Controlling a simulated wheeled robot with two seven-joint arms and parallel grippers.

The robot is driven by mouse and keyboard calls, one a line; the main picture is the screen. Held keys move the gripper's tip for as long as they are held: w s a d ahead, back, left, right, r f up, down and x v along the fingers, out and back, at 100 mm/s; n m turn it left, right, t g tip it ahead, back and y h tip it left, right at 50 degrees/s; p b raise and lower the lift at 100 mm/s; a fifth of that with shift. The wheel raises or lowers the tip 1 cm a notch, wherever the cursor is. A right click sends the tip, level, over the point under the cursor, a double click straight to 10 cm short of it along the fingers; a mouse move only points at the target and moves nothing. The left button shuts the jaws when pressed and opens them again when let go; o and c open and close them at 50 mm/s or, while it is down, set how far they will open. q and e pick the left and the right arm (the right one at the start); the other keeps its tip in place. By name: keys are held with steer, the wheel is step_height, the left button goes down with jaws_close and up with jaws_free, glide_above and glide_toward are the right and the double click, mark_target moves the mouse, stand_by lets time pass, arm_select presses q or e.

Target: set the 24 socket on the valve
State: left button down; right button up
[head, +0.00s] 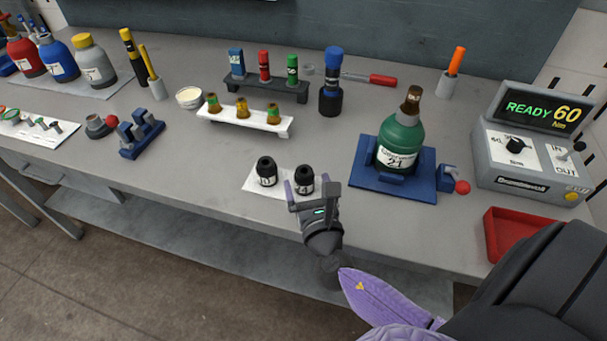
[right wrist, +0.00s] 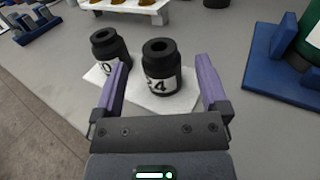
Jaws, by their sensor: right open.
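Two black sockets stand upright on a small white mat (head: 255,184) near the table's front. The right-hand socket (head: 304,178) shows a partly hidden label ending in 4 in the right wrist view (right wrist: 160,58). The left socket (head: 266,170) has a label ending in 0 in the right wrist view (right wrist: 108,50). My right gripper (head: 314,193) is open, just in front of the right-hand socket, with its purple fingers to either side and not closed on it. A brown-topped valve (head: 412,98) sits on the green gas cylinder (head: 401,141). My left gripper is not in view.
The cylinder stands in a blue holder (head: 365,180) with a red-knobbed clamp (head: 455,182). A torque unit (head: 520,160) reading READY 60 and a red tray (head: 500,240) lie to the right. A blue-topped tool (head: 331,85) and racks (head: 240,118) stand behind the sockets.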

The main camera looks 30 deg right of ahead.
mark_target(307, 182)
steer(key=x, duration=0.3)
steer(key=shift+w+d, duration=0.15)
steer(key=shift+w, duration=0.2)
jaws_close()
